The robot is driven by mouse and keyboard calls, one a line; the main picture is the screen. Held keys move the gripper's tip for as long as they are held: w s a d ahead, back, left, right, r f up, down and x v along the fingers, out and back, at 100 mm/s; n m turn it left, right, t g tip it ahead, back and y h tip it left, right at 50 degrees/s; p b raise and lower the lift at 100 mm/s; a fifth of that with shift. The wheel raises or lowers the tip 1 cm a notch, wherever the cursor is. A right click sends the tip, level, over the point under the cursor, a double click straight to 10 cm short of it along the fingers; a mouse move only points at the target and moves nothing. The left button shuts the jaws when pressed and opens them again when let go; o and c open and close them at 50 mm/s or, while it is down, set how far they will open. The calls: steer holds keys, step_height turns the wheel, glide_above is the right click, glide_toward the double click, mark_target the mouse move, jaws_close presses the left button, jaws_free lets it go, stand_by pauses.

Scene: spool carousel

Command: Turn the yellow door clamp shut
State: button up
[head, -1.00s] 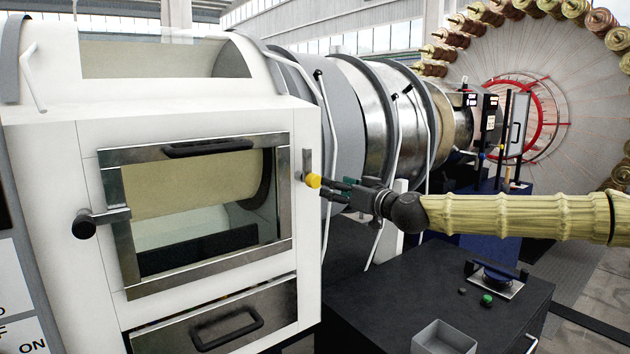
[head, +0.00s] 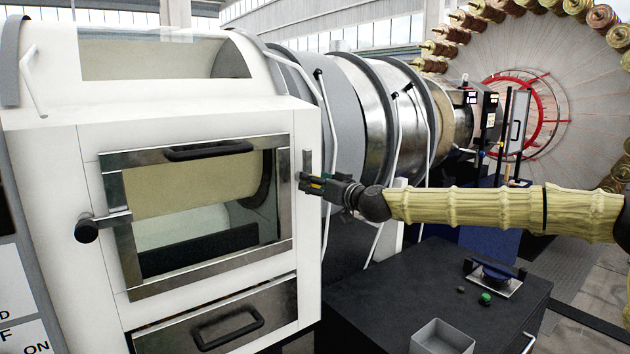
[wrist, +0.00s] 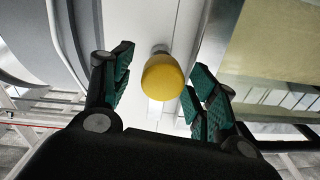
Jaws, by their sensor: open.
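The yellow door clamp knob (wrist: 162,77) sits between the two green-padded fingers of my gripper (wrist: 160,95) in the wrist view. A gap shows on each side of the knob, so the fingers look apart from it. In the head view my gripper (head: 308,183) is at the right edge of the door and hides most of the knob. The clamp's metal plate (head: 307,163) stands upright just above the fingers. The windowed door (head: 120,240) has a steel frame and lies against the white cabinet. My gripper is open and empty.
A black knob on a latch (head: 86,229) is at the door's left side. A drawer (head: 160,340) is below the door. A dark bench (head: 400,290) with a grey tray (head: 443,338) and a green button (head: 486,298) stands below my arm.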

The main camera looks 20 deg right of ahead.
steer(key=shift+w+a, duration=0.15)
steer(key=shift+w, duration=0.2)
steer(key=shift+c, duration=0.3)
jaws_close()
